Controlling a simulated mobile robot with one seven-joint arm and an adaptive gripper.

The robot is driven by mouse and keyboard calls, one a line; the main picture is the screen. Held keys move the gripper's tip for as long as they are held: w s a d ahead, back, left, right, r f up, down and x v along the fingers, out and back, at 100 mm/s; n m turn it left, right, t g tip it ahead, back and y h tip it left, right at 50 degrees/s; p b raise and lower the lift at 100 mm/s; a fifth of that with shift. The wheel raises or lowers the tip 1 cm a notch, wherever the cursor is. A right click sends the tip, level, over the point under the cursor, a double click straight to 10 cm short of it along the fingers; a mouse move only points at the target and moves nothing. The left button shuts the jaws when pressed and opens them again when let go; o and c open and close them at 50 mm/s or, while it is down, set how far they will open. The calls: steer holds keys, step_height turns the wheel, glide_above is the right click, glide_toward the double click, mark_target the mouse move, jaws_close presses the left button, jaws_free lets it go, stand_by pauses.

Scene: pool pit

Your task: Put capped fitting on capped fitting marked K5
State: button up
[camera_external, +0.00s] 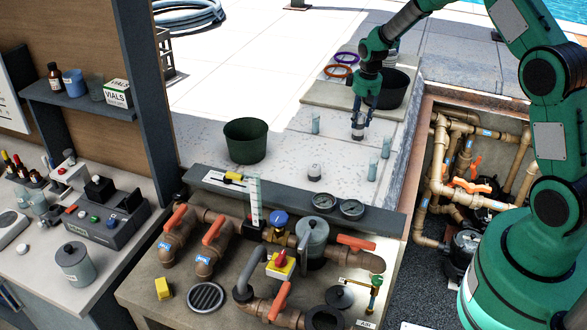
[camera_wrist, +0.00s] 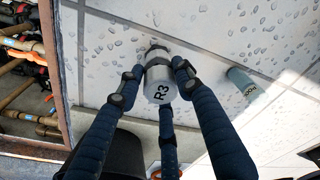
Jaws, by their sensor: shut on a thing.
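My gripper (camera_external: 358,122) is shut on a grey capped fitting marked R3 (camera_wrist: 160,84), with dark fingers around its sides in the wrist view. In the external view this held fitting (camera_external: 357,132) is upright, low over or on the wet pale paving; I cannot tell which. Another small grey capped fitting (camera_external: 314,172) stands on the paving to the left and nearer the camera, apart from the gripper. Its mark is too small to read, so I cannot tell whether it is K5.
Pale teal cylinders stand nearby at the left (camera_external: 316,121) and right (camera_external: 372,166) of the gripper; one shows in the wrist view (camera_wrist: 247,84). A dark green bucket (camera_external: 245,140) stands left. A pipe pit (camera_external: 470,180) lies right. A valve bench (camera_external: 270,260) is in front.

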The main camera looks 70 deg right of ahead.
mark_target(363, 117)
steer(key=shift+f, duration=0.15)
steer(key=o, duration=1.1)
steer(key=shift+o, duration=0.2)
step_height(363, 117, up, 12)
steer(key=s+b, duration=0.1)
steer(key=shift+a, duration=0.4)
